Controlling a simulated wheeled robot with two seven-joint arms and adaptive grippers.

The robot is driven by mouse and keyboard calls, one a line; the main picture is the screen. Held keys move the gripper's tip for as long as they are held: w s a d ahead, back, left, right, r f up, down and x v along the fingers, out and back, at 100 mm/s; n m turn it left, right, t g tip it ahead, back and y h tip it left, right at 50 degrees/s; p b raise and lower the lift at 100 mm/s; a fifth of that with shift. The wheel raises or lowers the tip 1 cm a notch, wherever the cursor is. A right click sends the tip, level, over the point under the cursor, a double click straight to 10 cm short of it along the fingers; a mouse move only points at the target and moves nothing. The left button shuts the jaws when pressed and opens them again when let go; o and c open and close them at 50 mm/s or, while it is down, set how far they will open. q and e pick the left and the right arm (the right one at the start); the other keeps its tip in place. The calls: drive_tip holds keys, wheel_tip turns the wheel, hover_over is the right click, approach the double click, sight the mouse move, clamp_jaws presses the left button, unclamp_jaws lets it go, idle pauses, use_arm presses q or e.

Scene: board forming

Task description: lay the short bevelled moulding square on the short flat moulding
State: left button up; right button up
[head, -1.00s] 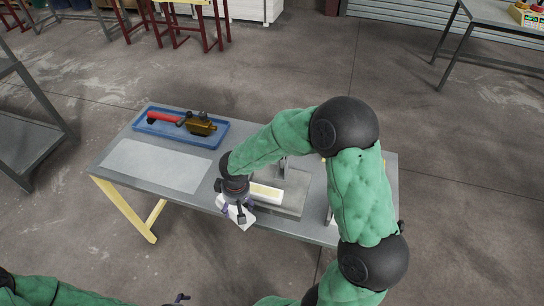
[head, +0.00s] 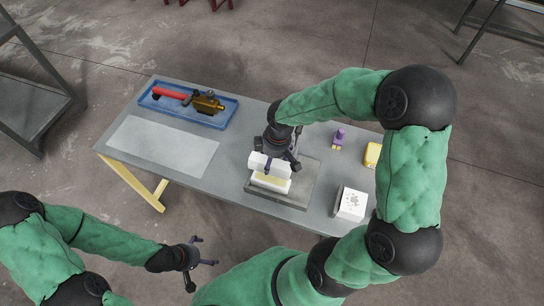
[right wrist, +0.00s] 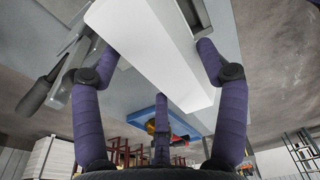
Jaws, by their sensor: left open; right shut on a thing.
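The short bevelled moulding, a white bar (head: 257,161), is held in my right gripper (head: 278,165). It also fills the upper middle of the right wrist view (right wrist: 160,45), between purple fingers. The short flat moulding (head: 270,184), white with a pale yellow top, lies on the grey plate (head: 297,189). The held bar is over the far side of the flat moulding, and part of the yellow top shows in front of it. I cannot tell whether they touch. My left gripper (head: 207,252) is open and empty, off the table's front edge.
A blue tray (head: 226,122) with a red tool and a brass-coloured tool is at the back left. A pale mat (head: 163,145) lies bare in front of it. A white box (head: 351,203), a purple item (head: 339,138) and a yellow item (head: 372,155) are at the right.

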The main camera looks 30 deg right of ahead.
drive_tip(key=shift+f+b, duration=3.1)
drive_tip(key=shift+f, duration=0.9)
drive_tip(key=o, duration=1.3)
drive_tip(key=shift+o, duration=0.2)
drive_tip(key=r, duration=0.8)
drive_tip(key=s+d+r, duration=0.1)
drive_tip(key=r, duration=0.3)
